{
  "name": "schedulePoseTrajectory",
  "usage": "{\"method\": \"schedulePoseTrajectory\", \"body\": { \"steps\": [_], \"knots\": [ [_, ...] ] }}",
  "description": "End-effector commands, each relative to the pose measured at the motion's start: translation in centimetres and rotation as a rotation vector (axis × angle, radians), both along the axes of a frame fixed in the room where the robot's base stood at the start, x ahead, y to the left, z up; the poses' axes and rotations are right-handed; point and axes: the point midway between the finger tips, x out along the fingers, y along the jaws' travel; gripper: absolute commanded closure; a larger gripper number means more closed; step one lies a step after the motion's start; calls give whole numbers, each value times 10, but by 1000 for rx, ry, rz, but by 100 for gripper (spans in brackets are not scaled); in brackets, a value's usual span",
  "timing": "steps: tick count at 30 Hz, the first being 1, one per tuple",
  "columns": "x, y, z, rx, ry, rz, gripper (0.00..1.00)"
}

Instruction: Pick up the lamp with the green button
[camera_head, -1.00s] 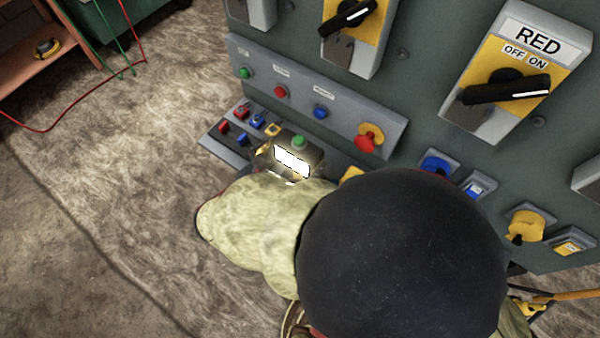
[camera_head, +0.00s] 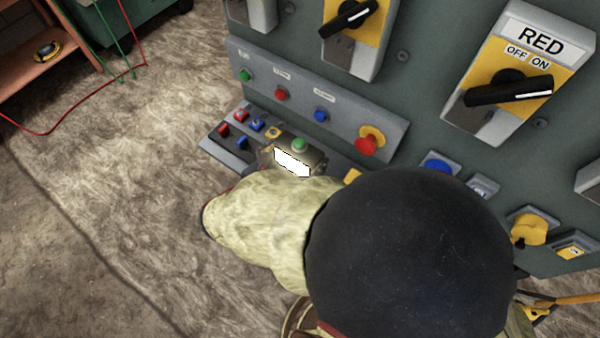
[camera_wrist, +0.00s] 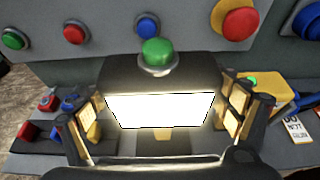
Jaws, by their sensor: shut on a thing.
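The lamp (camera_head: 312,158) is a dark box with a bright white lit panel and a green button (camera_head: 299,144) on top. In the wrist view the lamp (camera_wrist: 160,72) fills the middle, upright, with its lit panel facing the camera. My gripper (camera_wrist: 163,112) is shut on the lamp, one finger at its left side and one at its right. In the head view my arm hides most of the gripper and the lamp's lower part. I cannot tell whether the lamp touches the ledge.
A control ledge (camera_head: 222,155) with red and blue switches lies left of the lamp. Behind it is a sloped panel (camera_head: 345,122) with green, red and blue buttons and a red emergency knob (camera_head: 367,145). An orange shelf (camera_head: 48,75) stands far left. Open floor lies left.

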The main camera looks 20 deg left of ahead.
Motion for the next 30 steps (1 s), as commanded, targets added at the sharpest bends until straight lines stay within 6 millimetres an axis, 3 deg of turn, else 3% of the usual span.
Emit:
{"method": "schedulePoseTrajectory", "body": {
  "steps": [19, 30],
  "knots": [
    [0, 0, -1, 0, 1, 0, 70],
    [1, 1, 3, 3, -1, -1, 70]
  ]
}}
